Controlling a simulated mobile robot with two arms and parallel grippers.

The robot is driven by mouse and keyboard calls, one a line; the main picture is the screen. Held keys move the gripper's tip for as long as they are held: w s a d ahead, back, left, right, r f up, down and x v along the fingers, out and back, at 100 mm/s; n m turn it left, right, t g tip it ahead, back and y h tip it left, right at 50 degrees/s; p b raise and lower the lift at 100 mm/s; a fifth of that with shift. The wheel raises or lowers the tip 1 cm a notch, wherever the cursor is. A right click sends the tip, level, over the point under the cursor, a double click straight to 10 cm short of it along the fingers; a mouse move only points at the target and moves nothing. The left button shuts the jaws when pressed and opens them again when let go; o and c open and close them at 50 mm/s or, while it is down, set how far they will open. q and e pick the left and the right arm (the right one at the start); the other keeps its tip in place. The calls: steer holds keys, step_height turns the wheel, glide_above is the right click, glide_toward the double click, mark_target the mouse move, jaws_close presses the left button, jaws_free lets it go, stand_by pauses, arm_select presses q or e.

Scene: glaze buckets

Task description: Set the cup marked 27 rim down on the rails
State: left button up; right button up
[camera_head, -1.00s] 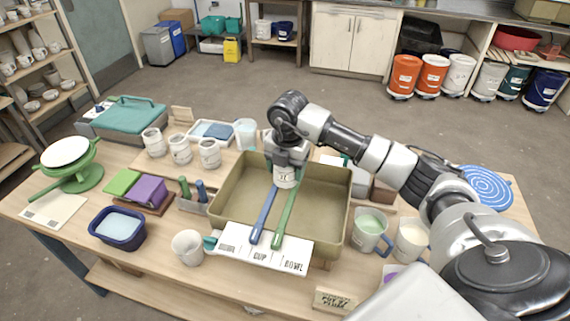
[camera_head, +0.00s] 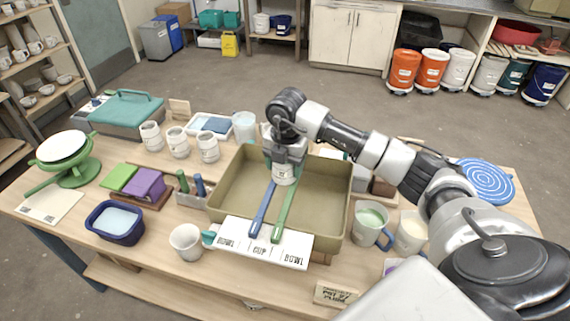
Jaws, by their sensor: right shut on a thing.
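My right gripper (camera_head: 285,160) reaches down over the olive basin (camera_head: 228,183) and is shut on a small white cup (camera_head: 284,174) with a dark mark too small to read. The cup is at the far ends of two rails, one blue (camera_head: 263,212) and one green (camera_head: 284,212), which lie side by side across the basin. I cannot tell whether the cup touches them. Its rim is not clear. Three similar white cups (camera_head: 151,136), (camera_head: 178,143), (camera_head: 207,147) stand at the back left. My left gripper is not in view.
A white labelled strip (camera_head: 262,243) lies along the basin's front edge. A white cup (camera_head: 186,241) stands left of it. Mugs with green (camera_head: 369,223) and cream (camera_head: 410,234) contents stand to the right. A blue tub (camera_head: 115,222) sits at the front left.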

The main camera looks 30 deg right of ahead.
steer(key=shift+f, duration=0.25)
stand_by(0.4)
steer(key=o, duration=1.1)
step_height(320, 180, up, 11)
steer(key=b, duration=0.3)
steer(key=shift+s+d+f, duration=0.1)
